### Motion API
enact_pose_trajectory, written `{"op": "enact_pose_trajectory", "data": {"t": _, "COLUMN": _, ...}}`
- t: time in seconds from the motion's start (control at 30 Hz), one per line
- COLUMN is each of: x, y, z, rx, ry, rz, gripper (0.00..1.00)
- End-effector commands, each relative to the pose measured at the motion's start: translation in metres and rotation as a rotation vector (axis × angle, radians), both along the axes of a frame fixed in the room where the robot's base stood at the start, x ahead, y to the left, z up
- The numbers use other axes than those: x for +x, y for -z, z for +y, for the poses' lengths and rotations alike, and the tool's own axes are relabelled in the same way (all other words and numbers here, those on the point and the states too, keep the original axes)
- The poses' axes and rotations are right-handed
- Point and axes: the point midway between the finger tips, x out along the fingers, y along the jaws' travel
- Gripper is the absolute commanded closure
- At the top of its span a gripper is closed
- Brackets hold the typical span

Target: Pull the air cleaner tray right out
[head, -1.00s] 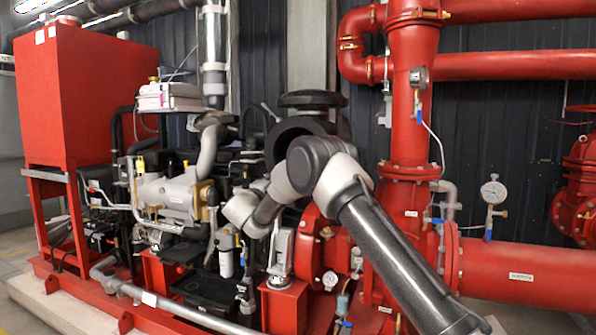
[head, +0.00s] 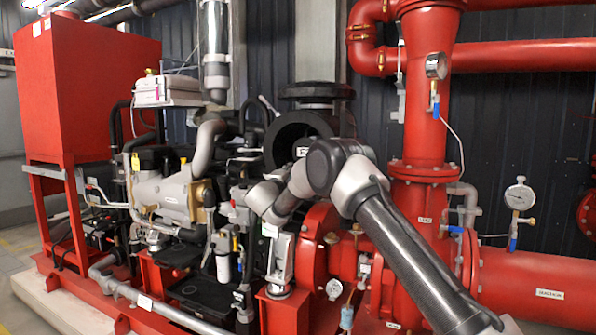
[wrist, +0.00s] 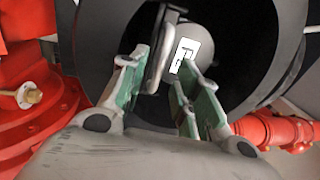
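The air cleaner housing is a large black round body (head: 285,145) with a dark open mouth in the head view. In the wrist view its black rim (wrist: 284,45) surrounds the opening. Inside sits a grey rounded part with a white label (wrist: 187,55), which seems to be the tray. A grey metal loop like a handle (wrist: 161,48) stands in front of it. My gripper (wrist: 163,78) is open, with green-padded fingers apart on either side of the loop's lower end. I cannot tell whether a finger touches it.
Red pump pipework (head: 425,110) stands to the right of the housing, with a pressure gauge (head: 519,197). The engine (head: 165,195) is on the left. In the wrist view, red piping (wrist: 275,130) lies close at lower right and a red flange (wrist: 40,110) at left.

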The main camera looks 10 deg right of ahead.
Motion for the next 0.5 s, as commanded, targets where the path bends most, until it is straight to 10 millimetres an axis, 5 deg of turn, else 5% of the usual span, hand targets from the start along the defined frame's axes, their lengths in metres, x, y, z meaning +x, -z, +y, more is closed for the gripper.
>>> {"op": "enact_pose_trajectory", "data": {"t": 0.2, "x": 0.024, "y": -0.005, "z": -0.017, "rx": 0.001, "ry": 0.0, "rz": -0.001, "gripper": 0.68}}
{"op": "enact_pose_trajectory", "data": {"t": 0.5, "x": 0.029, "y": -0.007, "z": -0.021, "rx": 0.0, "ry": -0.001, "rz": 0.0, "gripper": 0.68}}
